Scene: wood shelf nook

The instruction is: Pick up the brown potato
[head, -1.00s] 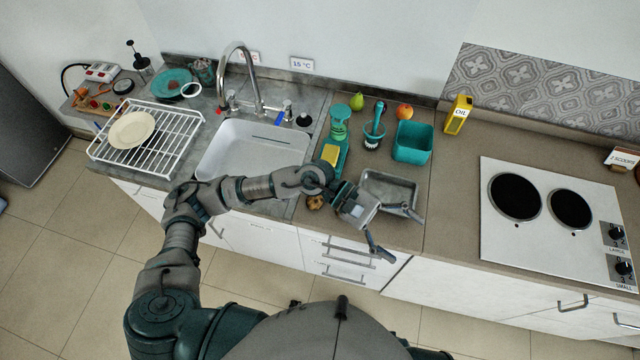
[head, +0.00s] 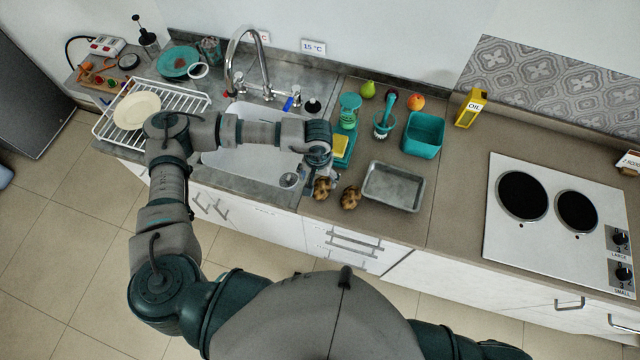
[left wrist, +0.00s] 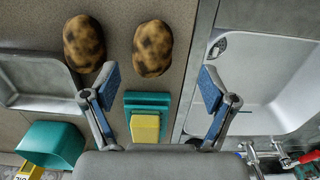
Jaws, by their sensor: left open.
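Two brown, dark-blotched potatoes lie on the counter between the sink and the metal tray. The one nearer the sink (head: 322,188) shows in the left wrist view (left wrist: 152,48) ahead of the gap between the fingers. The other potato (head: 350,197) lies closer to the tray and also shows in the left wrist view (left wrist: 84,43), just beyond one fingertip. My left gripper (head: 320,174) points down beside the sink-side potato, and its spread, empty fingers show in the left wrist view (left wrist: 159,82). My right gripper is out of view.
A grey metal tray (head: 393,186) lies right of the potatoes, the white sink (head: 240,160) left. A yellow sponge (left wrist: 145,128) on a teal holder (left wrist: 146,99) sits close behind the gripper. A teal bin (head: 423,135) stands farther back. The counter between tray and hob is clear.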

